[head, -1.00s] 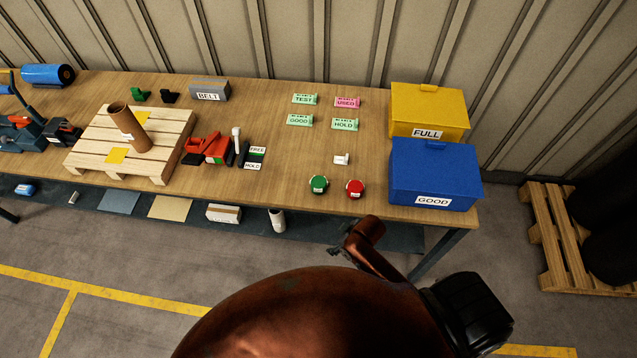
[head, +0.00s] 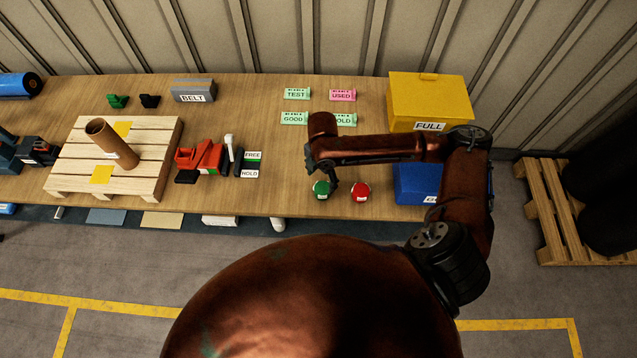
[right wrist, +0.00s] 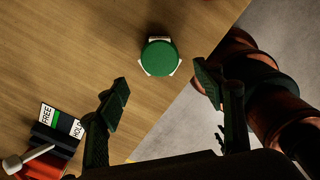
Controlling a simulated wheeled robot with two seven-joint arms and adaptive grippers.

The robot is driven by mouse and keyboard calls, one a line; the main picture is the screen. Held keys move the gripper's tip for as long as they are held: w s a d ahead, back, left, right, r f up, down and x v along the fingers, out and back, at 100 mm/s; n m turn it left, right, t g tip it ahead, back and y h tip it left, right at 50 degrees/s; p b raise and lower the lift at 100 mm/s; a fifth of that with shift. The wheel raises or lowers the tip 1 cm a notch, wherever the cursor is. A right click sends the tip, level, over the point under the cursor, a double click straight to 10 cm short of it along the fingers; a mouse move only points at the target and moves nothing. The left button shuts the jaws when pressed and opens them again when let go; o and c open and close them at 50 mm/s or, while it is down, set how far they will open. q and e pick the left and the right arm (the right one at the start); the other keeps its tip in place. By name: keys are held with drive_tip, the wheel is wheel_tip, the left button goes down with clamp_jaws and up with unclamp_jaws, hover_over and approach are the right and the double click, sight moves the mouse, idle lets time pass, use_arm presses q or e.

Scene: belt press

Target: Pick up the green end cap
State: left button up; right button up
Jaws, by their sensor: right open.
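The round green end cap (head: 321,188) lies on the wooden table near its front edge, partly hidden by my right gripper in the head view. In the right wrist view the green cap (right wrist: 159,57) shows whole, with white bits at its rim. My right gripper (head: 321,178) points down above the cap. In the right wrist view the fingers of my right gripper (right wrist: 163,82) are spread apart and empty, and the cap appears beyond the gap between them. I cannot tell the exact height above the cap. My left gripper is not in view.
A red cap (head: 360,191) lies just right of the green one. The blue GOOD box (head: 412,183) and yellow FULL box (head: 428,95) stand at the right. A red tool (head: 205,155) and a pallet (head: 70,160) with a brown tube are to the left.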

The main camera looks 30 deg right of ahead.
sight(323, 188)
drive_tip(key=shift+d+f, duration=0.15)
drive_tip(key=shift+f, duration=0.15)
wheel_tip(323, 188, down, 3)
drive_tip(key=shift+r, duration=0.2)
wheel_tip(323, 188, down, 4)
drive_tip(key=shift+d+r+p, duration=0.15)
drive_tip(key=shift+r+p, duration=0.1)
drive_tip(key=shift+p, duration=0.05)
drive_tip(key=shift+f, duration=0.45)
drive_tip(key=c, duration=0.6)
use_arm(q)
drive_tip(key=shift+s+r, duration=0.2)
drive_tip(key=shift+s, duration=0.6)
use_arm(e)
drive_tip(key=c, duration=0.7)
